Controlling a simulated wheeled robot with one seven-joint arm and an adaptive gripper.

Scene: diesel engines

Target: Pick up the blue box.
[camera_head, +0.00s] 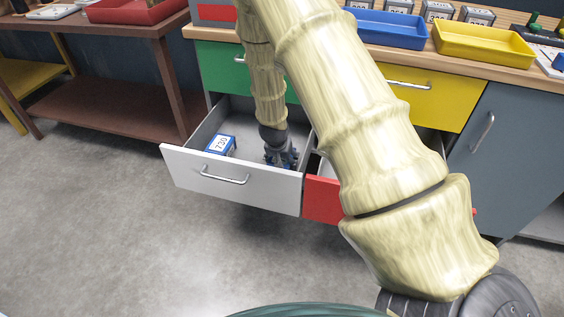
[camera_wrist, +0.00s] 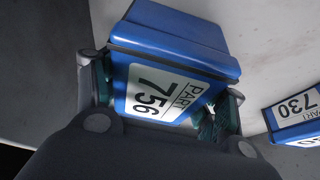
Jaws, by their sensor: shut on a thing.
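A blue box with a white label reading "PART 756" (camera_wrist: 172,55) is between the fingers of my gripper (camera_wrist: 160,105) in the wrist view. The gripper is shut on it, with a finger on each side of the label. In the head view, my gripper (camera_head: 281,155) is down inside the open white drawer (camera_head: 235,180), at its right part. The held box is mostly hidden there by the gripper. A second blue box, labelled 730 (camera_head: 220,145), lies in the drawer to the left. It also shows at the right edge of the wrist view (camera_wrist: 296,118).
An open red drawer (camera_head: 322,200) is just right of the white one, partly behind my arm. The worktop above holds a blue tray (camera_head: 388,29) and a yellow tray (camera_head: 483,45). A brown table (camera_head: 110,85) stands at left. The floor in front is clear.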

